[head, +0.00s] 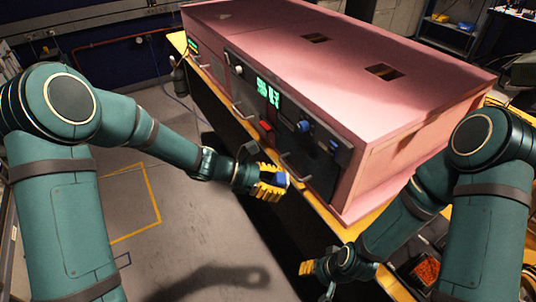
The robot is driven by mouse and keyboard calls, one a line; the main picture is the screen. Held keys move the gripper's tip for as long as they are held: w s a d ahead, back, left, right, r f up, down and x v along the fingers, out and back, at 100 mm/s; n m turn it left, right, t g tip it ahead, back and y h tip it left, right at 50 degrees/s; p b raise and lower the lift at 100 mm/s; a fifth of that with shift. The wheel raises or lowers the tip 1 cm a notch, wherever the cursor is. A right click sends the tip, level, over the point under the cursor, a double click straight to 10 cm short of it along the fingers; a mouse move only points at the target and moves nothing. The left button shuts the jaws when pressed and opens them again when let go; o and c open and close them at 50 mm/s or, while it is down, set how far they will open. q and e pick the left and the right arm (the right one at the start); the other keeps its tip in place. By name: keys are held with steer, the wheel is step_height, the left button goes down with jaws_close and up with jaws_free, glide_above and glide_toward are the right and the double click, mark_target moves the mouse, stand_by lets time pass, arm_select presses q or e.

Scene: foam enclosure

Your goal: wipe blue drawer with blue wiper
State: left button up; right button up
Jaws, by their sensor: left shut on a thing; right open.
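My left gripper (270,184), with yellow fingers, is shut on a small blue block, the blue wiper (280,178). It holds the wiper in front of the lower part of the pink cabinet's dark front. I cannot tell whether the wiper touches it. The dark front panel (316,162) has handles, a green display, a red button and blue knobs; I cannot clearly pick out a blue drawer there. My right gripper (314,276) is open and empty, low in front of the yellow bench edge; its fingers are partly seen.
The large pink cabinet (330,55) stands on a yellow bench (352,226). Two rectangular holes are in its top. A box of orange bits (427,270) lies at the lower right. Open grey floor (185,215) with yellow tape lies to the left.

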mark_target(298, 145)
arm_select(q)
steer(key=w+a+r+n+t, duration=0.2)
steer(key=w+a+n+t, duration=0.1)
steer(key=w+n+t, duration=0.45)
steer(key=shift+m+t, duration=0.55)
steer(key=shift+m, duration=0.1)
steer(key=shift+r+x, duration=0.2)
steer(key=shift+x, duration=1.3)
steer(key=shift+r+x, duration=0.15)
steer(key=shift+x, duration=1.35)
steer(key=shift+w, duration=0.1)
steer(key=shift+x, duration=0.9)
steer(key=shift+d, duration=0.1)
steer(key=shift+s+d+r+b, duration=0.1)
steer(key=shift+s+d+b, duration=0.45)
steer(key=shift+s+d, duration=0.35)
steer(key=shift+s+d+b, duration=0.55)
steer(key=shift+s, duration=0.55)
steer(key=shift+s+d+b, duration=0.55)
steer(key=shift+s+d, duration=0.2)
steer(key=shift+s, duration=0.3)
steer(key=shift+w, duration=0.1)
